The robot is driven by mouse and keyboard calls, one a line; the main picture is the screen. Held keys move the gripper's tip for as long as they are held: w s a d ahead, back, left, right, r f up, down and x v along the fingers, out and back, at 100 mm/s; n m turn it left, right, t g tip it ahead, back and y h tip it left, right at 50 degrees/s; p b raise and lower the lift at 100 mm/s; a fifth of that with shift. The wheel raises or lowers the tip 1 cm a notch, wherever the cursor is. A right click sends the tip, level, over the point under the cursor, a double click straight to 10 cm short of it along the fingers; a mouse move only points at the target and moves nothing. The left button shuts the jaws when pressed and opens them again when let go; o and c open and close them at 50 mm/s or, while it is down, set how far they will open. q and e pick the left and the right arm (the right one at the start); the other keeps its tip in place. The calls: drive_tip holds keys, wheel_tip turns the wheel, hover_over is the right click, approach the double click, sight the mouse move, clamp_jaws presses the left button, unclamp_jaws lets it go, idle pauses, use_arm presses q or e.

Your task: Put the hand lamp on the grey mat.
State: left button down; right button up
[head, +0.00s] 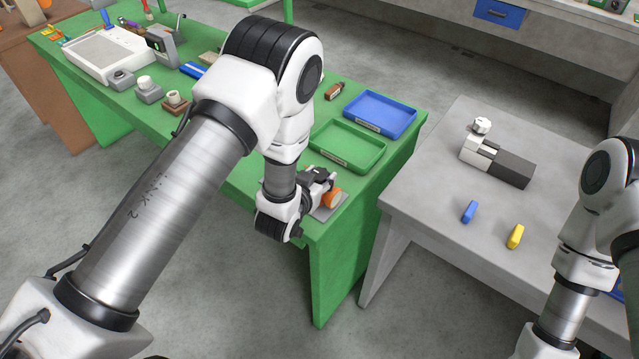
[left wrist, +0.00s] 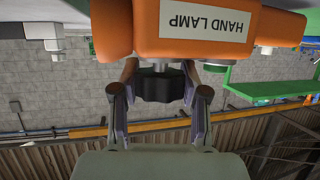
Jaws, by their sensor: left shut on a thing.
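The hand lamp (head: 333,198) is orange and shows at the front right corner of the green table, partly hidden by my left gripper (head: 318,184). In the left wrist view the orange hand lamp (left wrist: 200,45) appears upside down, with a white label reading HAND LAMP. My left gripper (left wrist: 160,92) has its fingers on either side of the lamp's dark part and is shut on it. The grey mat (head: 327,213) shows under and beside the lamp; I cannot tell whether the lamp touches it. My right gripper is out of view.
A green tray (head: 347,146) and a blue tray (head: 380,113) lie behind the lamp, with a small brown bottle (head: 334,91) nearby. The grey table (head: 420,190) at right holds a grey-black device (head: 498,162), a blue piece (head: 469,212) and a yellow piece (head: 515,237).

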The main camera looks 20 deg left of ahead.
use_arm(q)
drive_tip(key=shift+w+f, duration=0.15)
drive_tip(key=shift+f, duration=0.1)
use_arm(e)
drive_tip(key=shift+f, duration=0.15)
use_arm(q)
drive_tip(key=shift+a, duration=0.1)
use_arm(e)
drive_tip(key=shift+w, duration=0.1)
use_arm(q)
drive_tip(key=c, duration=0.9)
unclamp_jaws()
drive_tip(key=shift+f, duration=0.1)
drive_tip(key=shift+c, duration=0.2)
drive_tip(key=o, duration=0.3)
drive_tip(key=shift+o, duration=0.2)
drive_tip(key=b+v, duration=0.1)
drive_tip(key=v, duration=1)
drive_tip(key=s+a+f+g, duration=0.3)
drive_tip(key=s+f+g, duration=0.3)
drive_tip(key=s+f, duration=0.4)
drive_tip(key=s+a+f+n+g+y, duration=0.1)
drive_tip(key=s+a+f+g, duration=0.2)
drive_tip(key=s+f+g, duration=0.4)
drive_tip(key=s+f, duration=0.3)
drive_tip(key=s, duration=0.4)
drive_tip(key=shift+a+n, duration=0.2)
drive_tip(key=shift+n, duration=0.1)
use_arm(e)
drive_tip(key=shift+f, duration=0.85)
